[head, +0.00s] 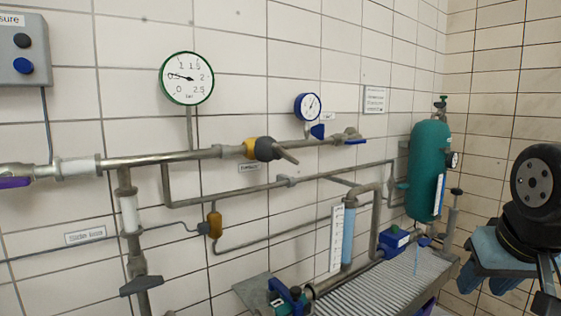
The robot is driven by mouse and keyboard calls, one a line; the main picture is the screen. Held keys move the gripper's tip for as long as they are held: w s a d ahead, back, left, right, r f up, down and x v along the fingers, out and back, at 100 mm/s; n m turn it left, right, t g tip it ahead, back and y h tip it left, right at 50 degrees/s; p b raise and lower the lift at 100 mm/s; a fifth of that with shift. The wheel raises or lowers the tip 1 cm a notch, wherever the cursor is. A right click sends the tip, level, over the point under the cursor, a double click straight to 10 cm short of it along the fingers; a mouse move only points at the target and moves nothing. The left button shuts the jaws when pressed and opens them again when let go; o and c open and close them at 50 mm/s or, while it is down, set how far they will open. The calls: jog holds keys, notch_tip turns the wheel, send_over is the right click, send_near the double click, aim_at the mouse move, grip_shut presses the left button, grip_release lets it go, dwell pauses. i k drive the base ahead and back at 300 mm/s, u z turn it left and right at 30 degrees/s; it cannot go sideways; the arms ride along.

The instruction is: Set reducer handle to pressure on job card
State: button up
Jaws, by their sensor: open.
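The likely reducer (262,148) sits on the upper wall pipe, with a yellow collar, a dark body and a grey lever handle (286,155) angled down to the right. The label under it is too small to read surely. A green-rimmed gauge (187,78) marked 0 to 2.5 stands left of it; its needle points left, near 0.5. A smaller blue-rimmed gauge (307,106) is to the right; its reading is unclear. A printed card (374,100) hangs on the wall, probably the job card; its text is unreadable. I cannot make out my gripper; dark and blue-grey parts of my arm show at right.
A green tank (429,170) stands at the right corner. A ribbed bench (390,283) with blue fittings is below. A grey box (22,48) with black and blue knobs is at upper left. Pipes and a purple-handled valve (14,182) run along the tiled wall.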

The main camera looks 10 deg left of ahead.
aim_at(279, 150)
jog(key=u, duration=1.6)
jog(key=k, duration=1.2)
jog(key=z, duration=1.2)
jog(key=i, duration=1.05)
jog(key=u, duration=0.05)
